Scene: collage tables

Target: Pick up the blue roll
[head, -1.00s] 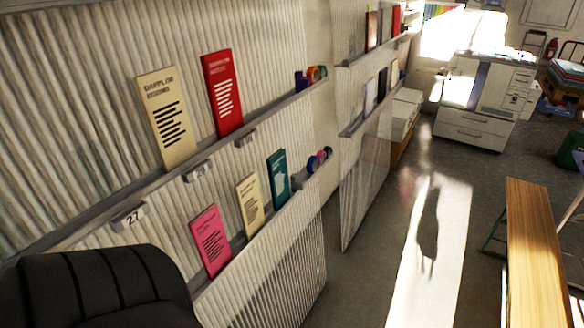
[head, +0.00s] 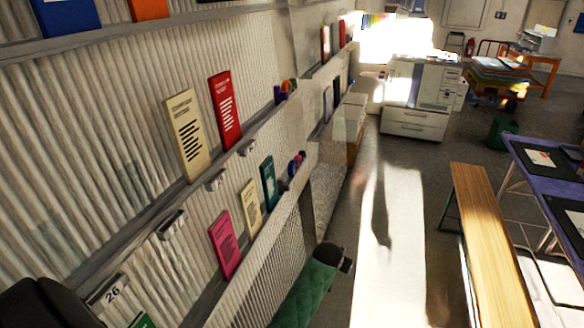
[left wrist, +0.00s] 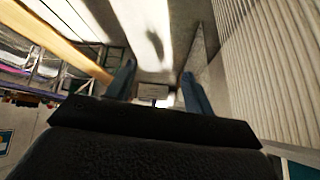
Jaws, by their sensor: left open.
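The blue roll (head: 292,168) stands among a few coloured rolls at the far end of the lower ledge on the corrugated wall panel. It is small in the head view, and the rolls beside it partly cover it. I cannot make it out in the left wrist view. My left gripper (left wrist: 160,88) shows in the left wrist view with its two bluish fingers spread and nothing seen between them. It points along the aisle, away from the ledge rolls, which are not in that view. I cannot pick it out in the head view. My right gripper is not in view.
Booklets, such as a red one (head: 225,110) and a pink one (head: 225,243), stand on the ledges. A green padded thing (head: 308,285) is low beside the panel. A wooden bench (head: 485,235) stands at the right. The sunlit aisle floor (head: 390,260) is clear.

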